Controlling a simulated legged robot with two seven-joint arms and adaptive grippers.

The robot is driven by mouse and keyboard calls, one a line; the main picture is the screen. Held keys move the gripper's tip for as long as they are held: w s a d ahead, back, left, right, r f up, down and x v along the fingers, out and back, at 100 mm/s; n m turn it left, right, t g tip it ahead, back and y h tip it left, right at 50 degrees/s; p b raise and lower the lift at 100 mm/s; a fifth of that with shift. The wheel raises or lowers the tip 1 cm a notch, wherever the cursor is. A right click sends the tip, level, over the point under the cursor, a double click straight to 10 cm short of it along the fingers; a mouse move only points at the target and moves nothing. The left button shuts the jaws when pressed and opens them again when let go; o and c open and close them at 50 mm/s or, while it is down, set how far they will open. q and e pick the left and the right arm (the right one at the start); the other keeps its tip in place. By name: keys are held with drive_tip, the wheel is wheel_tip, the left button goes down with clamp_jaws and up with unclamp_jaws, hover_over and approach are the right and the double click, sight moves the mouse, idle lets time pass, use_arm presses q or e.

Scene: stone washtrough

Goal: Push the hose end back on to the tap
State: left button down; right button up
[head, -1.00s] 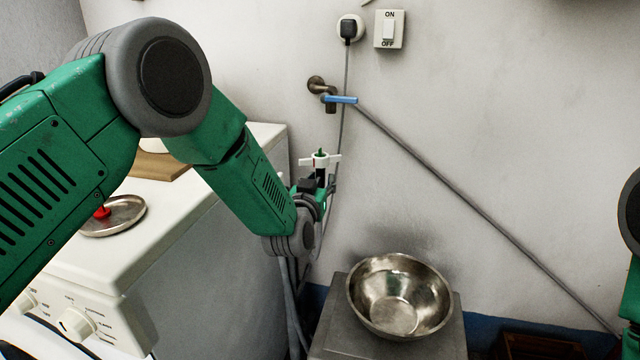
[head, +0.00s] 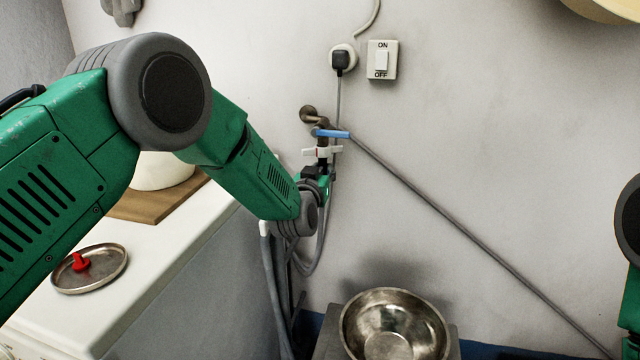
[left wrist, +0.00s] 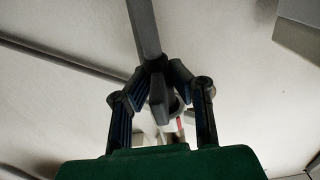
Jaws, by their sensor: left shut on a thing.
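The tap (head: 309,115) is a brown metal spout on the wall with a blue lever (head: 333,134). The hose end (head: 321,152) is a white winged connector directly under the spout. It looks upright, and I cannot tell whether it touches the spout or sits on it. My left gripper (head: 322,174) is just below the white wings, shut on the hose end. In the left wrist view its fingers (left wrist: 162,84) close around the grey hose part (left wrist: 145,30), with white and red behind. Of my right arm only a part shows at the right edge; its gripper is out of view.
A white machine (head: 190,240) stands at left, bearing a wooden board (head: 150,205) and a metal dish (head: 106,276) with a red piece. A steel bowl (head: 395,325) is below right. A grey pipe (head: 470,230) slants down the wall. A switch (head: 382,60) and plug are above.

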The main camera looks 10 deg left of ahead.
use_arm(q)
drive_tip(key=shift+w+r, duration=0.25)
drive_tip(key=shift+r, duration=0.1)
drive_tip(key=c, duration=1.6)
unclamp_jaws()
drive_tip(key=shift+c, duration=0.2)
drive_tip(key=shift+s, duration=0.15)
drive_tip(key=s, duration=1.1)
drive_tip(key=shift+s+a, duration=0.15)
drive_tip(key=shift+s, duration=0.1)
